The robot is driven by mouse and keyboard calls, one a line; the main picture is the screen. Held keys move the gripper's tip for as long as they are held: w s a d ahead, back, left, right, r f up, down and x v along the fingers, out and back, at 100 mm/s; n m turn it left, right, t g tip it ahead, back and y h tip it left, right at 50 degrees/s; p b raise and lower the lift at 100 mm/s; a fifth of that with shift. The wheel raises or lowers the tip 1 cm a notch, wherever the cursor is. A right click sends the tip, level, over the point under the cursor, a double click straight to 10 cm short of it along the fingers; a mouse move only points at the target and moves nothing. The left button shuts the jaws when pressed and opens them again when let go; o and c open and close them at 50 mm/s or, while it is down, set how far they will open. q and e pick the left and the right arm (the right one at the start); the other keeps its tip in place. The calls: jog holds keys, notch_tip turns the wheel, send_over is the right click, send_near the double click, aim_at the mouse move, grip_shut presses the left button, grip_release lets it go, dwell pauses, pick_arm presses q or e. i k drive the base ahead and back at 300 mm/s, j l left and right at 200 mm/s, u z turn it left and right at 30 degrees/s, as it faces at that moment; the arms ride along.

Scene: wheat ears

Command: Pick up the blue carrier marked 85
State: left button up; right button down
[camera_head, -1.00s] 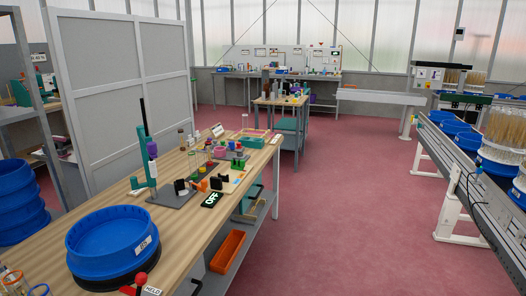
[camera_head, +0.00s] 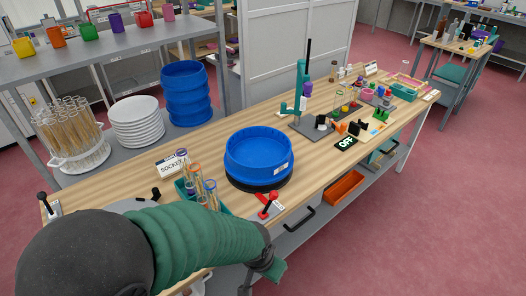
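The blue carrier (camera_head: 259,152) is a round, open, shallow tub with a small white label on its front right side; the label's number is too small to read surely now. It sits upright on a black round base (camera_head: 256,181) on the wooden bench. A green sleeved arm of mine crosses the bottom of the view, in front of the bench and below the carrier. Its end (camera_head: 268,268) is apart from the carrier, and no gripper fingers can be made out. My other arm is not in view.
A red-knobbed lever (camera_head: 270,201) stands just in front of the carrier. A rack of tubes (camera_head: 200,188) is close on its left. Stacked blue carriers (camera_head: 187,93), white plates (camera_head: 136,122) and a wheat holder (camera_head: 72,134) stand behind left. A stand (camera_head: 301,85) is to the right.

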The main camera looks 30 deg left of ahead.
aim_at(255, 156)
jog(key=u, duration=1.3)
jog(key=i+l+u, duration=0.2)
jog(key=l+u, duration=0.25)
jog(key=i+l+u, duration=0.15)
jog(key=l+u, duration=0.2)
jog(key=u, duration=0.15)
jog(key=l+u, duration=0.9)
jog(key=l, duration=0.1)
